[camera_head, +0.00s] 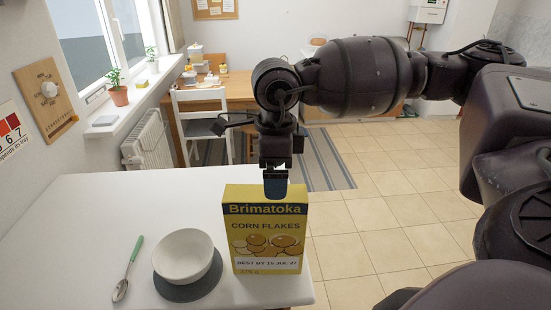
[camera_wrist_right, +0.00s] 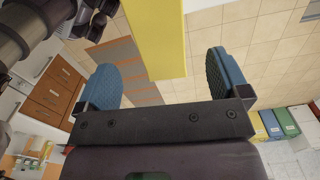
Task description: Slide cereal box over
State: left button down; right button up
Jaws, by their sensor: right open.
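The yellow cereal box (camera_head: 265,240), labelled Brimatoka Corn Flakes, stands upright on the white table (camera_head: 75,225) near its right edge. My right gripper (camera_head: 277,188) is at the top of the box, pointing down behind its upper edge. In the right wrist view the gripper (camera_wrist_right: 165,68) is open, with blue pads wide apart. The yellow edge of the box (camera_wrist_right: 155,35) shows between the pads, with a gap on each side. One pad is largely hidden in the head view. My left gripper is not in view.
A white bowl (camera_head: 183,253) sits on a grey round mat (camera_head: 190,291) just left of the box. A spoon with a green handle (camera_head: 135,250) lies farther left. The table's right edge is close beside the box, with tiled floor (camera_head: 365,215) beyond.

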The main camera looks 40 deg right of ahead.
aim_at(275, 202)
notch_tip(275, 202, down, 8)
jog(key=shift+f+p, duration=0.1)
jog(key=shift+p, duration=0.2)
jog(key=shift+c, duration=0.2)
jog(key=c, duration=1.2)
